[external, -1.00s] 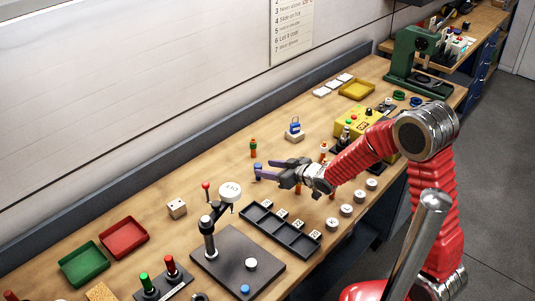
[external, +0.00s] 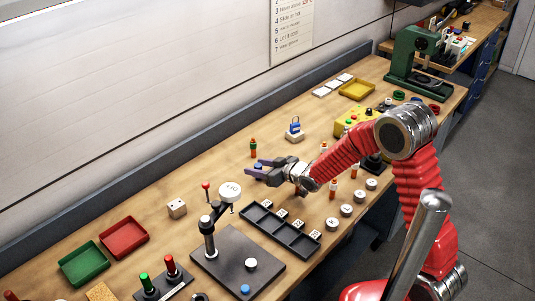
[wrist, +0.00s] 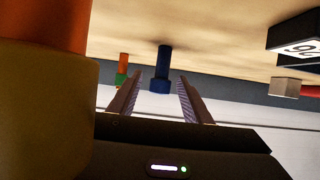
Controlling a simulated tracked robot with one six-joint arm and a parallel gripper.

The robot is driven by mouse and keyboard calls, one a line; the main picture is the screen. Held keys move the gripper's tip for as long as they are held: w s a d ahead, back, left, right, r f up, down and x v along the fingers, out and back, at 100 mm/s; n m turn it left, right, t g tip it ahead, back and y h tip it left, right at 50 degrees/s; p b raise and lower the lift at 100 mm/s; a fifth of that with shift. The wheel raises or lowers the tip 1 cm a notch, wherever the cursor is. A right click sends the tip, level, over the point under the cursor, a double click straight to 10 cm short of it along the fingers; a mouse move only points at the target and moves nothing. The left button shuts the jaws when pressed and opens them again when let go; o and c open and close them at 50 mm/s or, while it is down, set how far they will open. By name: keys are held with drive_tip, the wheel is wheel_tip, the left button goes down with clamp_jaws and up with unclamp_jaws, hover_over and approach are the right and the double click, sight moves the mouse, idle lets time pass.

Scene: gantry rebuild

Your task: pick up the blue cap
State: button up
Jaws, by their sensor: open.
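The blue cap (wrist: 160,86) tops a dark blue upright post in the wrist view, which appears upside down. It shows between my two fingertips there; whether it is inside the jaws or a little beyond them is unclear. In the external view only a small blue part of the cap (external: 258,168) shows between the finger ends. My gripper (external: 257,169) is open, low over the bench and pointing left. It also shows in the wrist view (wrist: 160,80), with a gap on both sides of the cap.
An orange peg with a green top (external: 253,147) stands close behind the fingers. A large orange peg (wrist: 45,80) fills the left of the wrist view. A blue padlock (external: 295,125), a black slotted tray (external: 262,222) and a lever stand (external: 210,240) are nearby.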

sight(258, 165)
drive_tip(key=c, duration=1.1)
drive_tip(key=shift+r, duration=0.1)
drive_tip(key=shift+c, duration=0.2)
wheel_tip(258, 165, up, 10)
drive_tip(key=shift+f, duration=0.1)
idle(0.5)
